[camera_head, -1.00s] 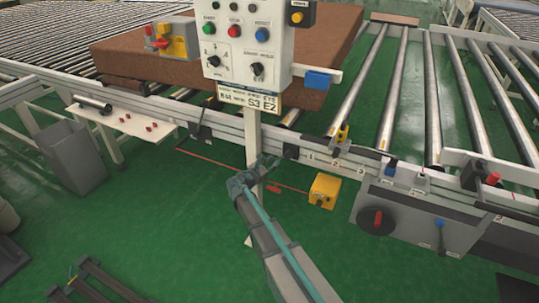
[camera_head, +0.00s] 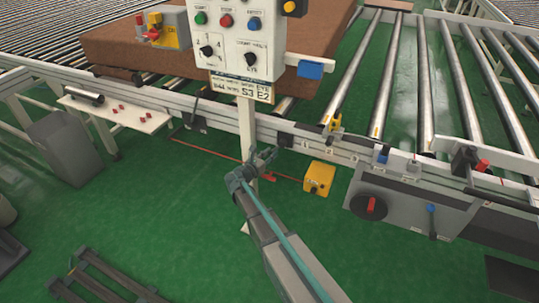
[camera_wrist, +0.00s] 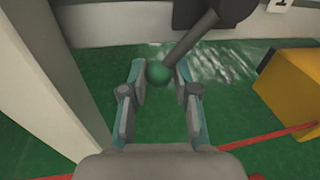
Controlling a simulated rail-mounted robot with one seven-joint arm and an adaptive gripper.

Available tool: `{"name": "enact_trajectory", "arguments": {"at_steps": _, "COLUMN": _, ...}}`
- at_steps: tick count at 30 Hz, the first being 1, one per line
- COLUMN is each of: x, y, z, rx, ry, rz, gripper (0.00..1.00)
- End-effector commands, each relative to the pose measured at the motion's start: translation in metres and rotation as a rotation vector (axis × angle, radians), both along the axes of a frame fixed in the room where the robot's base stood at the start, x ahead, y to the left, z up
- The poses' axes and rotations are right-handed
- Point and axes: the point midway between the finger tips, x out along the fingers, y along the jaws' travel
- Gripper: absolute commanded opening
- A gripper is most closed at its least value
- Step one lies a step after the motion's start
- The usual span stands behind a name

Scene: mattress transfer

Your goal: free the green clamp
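The lever hangs at a slant from a black block (camera_wrist: 228,10) at the top of that view. My gripper (camera_wrist: 160,68) is open, with one fingertip on each side of the knob and a visible gap to each. I cannot tell whether the knob is level with the fingertips or beyond them. In the head view my gripper (camera_head: 268,157) is by the black block (camera_head: 285,140) on the rail; the green knob cannot be made out there.
The control panel's white post (camera_head: 246,135) stands close left of my gripper; it fills the left of the wrist view. A yellow box (camera_head: 318,178) is to the right, low down. A red line (camera_head: 205,155) crosses the green floor. The brown mattress (camera_head: 120,50) lies behind the panel.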

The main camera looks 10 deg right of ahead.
Motion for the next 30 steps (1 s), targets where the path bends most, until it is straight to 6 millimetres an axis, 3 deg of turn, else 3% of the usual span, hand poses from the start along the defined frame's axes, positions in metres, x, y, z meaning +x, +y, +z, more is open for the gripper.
{"name": "enact_trajectory", "arguments": {"at_steps": 1, "x": 0.002, "y": 0.001, "z": 0.002, "rx": -0.005, "ry": -0.001, "rz": 0.003, "gripper": 0.38}}
{"name": "enact_trajectory", "arguments": {"at_steps": 4, "x": 0.001, "y": 0.000, "z": 0.002, "rx": -0.004, "ry": -0.001, "rz": 0.002, "gripper": 0.54}}
{"name": "enact_trajectory", "arguments": {"at_steps": 17, "x": -0.005, "y": 0.005, "z": 0.001, "rx": 0.000, "ry": -0.001, "rz": 0.001, "gripper": 0.54}}
{"name": "enact_trajectory", "arguments": {"at_steps": 30, "x": -0.056, "y": 0.061, "z": 0.007, "rx": 0.000, "ry": -0.001, "rz": 0.003, "gripper": 0.54}}
